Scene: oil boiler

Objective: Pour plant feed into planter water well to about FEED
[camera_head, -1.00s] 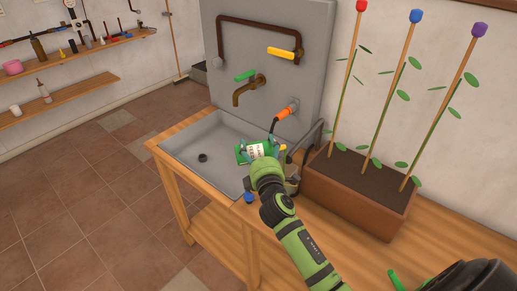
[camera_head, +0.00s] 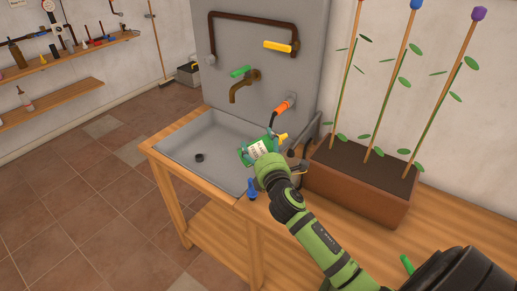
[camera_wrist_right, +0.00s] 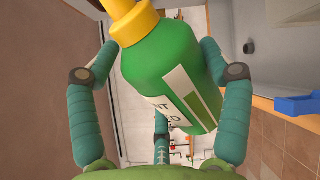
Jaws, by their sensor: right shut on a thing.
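The green plant feed bottle (camera_head: 259,150) has a white label and a yellow top. My right gripper (camera_head: 265,160) is shut on it and holds it tilted over the right side of the sink, with the yellow top toward the planter. In the right wrist view, the bottle (camera_wrist_right: 168,75) lies between the fingers of the right gripper (camera_wrist_right: 160,62); its yellow neck points to the upper left. The brown planter (camera_head: 350,192) stands on the bench to the right, with dark soil and staked plants. Its water well cannot be made out. My left gripper is not in view.
The grey sink (camera_head: 180,150) lies left of the bottle. A brass tap (camera_head: 243,88) and an orange hose fitting (camera_head: 285,106) are on the panel behind. A blue part (camera_head: 252,188) is at the sink's front corner. The bench (camera_head: 325,215) is clear before the planter.

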